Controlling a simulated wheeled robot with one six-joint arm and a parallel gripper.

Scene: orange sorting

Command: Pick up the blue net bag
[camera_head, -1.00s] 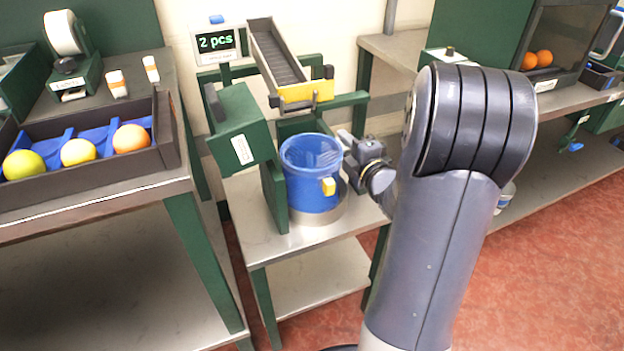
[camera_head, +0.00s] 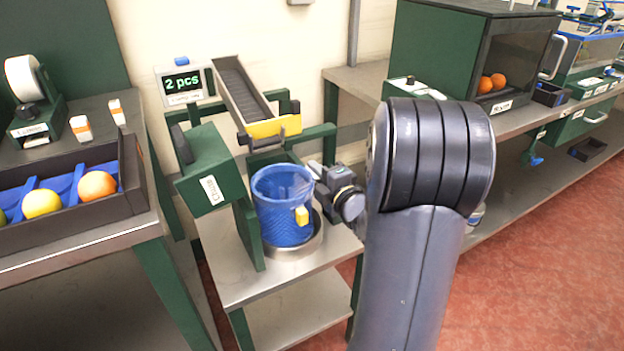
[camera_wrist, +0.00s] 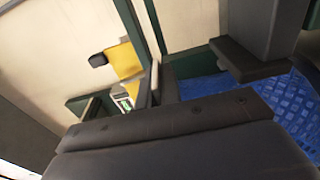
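The blue net bag (camera_head: 284,219) stands upright with its mouth open on a round metal dish (camera_head: 297,250), below the yellow-ended chute. A yellow tag (camera_head: 302,215) hangs on its front right side. My gripper (camera_head: 317,171) is at the right of the bag, close to its upper rim. In the wrist view, blue mesh (camera_wrist: 281,101) shows at the right, past the fingers. The fingers of my gripper (camera_wrist: 203,70) stand apart with a gap between them. Whether they touch the bag is hidden.
A chute (camera_head: 243,88) with a yellow end (camera_head: 273,127) slopes down above the bag. A green box (camera_head: 205,166) stands left of it. A display reads "2 pcs" (camera_head: 183,84). A dark tray (camera_head: 133,180) with fruit is on the left table.

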